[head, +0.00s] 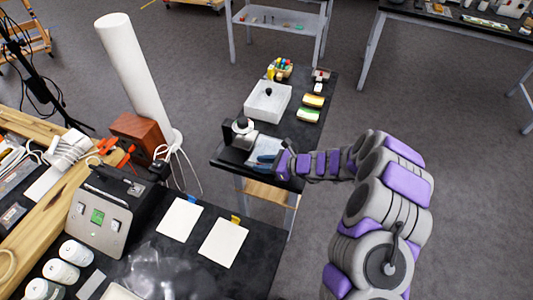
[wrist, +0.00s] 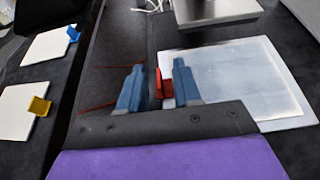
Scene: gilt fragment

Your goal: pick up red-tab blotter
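The red-tab blotter (wrist: 235,75) is a pale square sheet with a greyish middle, lying flat at the right of the wrist view. Its red tab (wrist: 165,88) stands at its left edge, between the two blue fingers of my gripper (wrist: 158,66). The fingers are apart, with a dark gap between the left finger and the tab. The right finger is close beside the tab; I cannot tell whether it touches. In the head view the blotter (head: 268,143) shows on the small dark table, partly hidden behind my gripper (head: 268,158).
A blue-tab blotter (head: 180,218) and a yellow-tab blotter (head: 223,240) lie on the near black bench. A device with a round white top (head: 243,127) stands close by my gripper.

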